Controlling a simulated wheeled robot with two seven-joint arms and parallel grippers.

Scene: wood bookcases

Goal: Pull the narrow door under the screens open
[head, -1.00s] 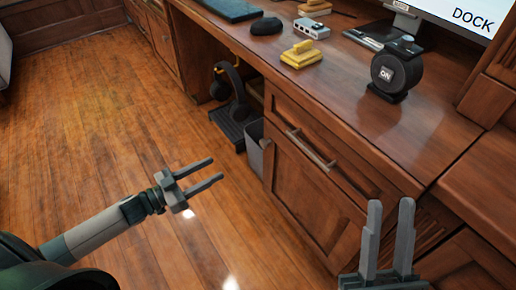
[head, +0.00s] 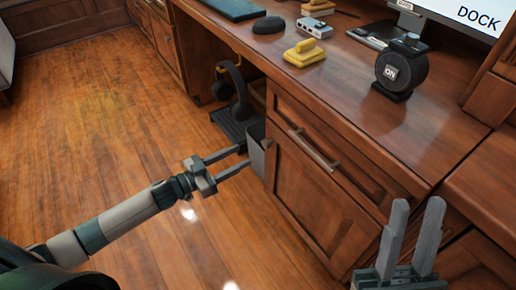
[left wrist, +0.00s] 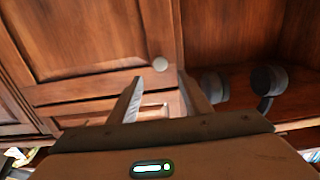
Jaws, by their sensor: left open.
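The narrow wooden door (head: 308,200) is the panelled front under a drawer, below the desk top; it looks shut. In the left wrist view the door (left wrist: 85,40) fills the upper left. Its pale round knob (left wrist: 160,65) sits near its edge, just ahead of and between my fingertips. My left gripper (head: 244,157) is open and empty, left of the door and in front of a grey bin; its fingers also show in the left wrist view (left wrist: 160,78). The knob is not visible in the head view. My right gripper (head: 418,203) is open and empty at the lower right.
The drawer with a bar handle (head: 313,150) is above the door. A grey bin (head: 256,147) and headphones (head: 240,90) are in the open bay beside it. A black round device (head: 400,68) and a screen (head: 470,14) stand on the desk. The floor at left is clear.

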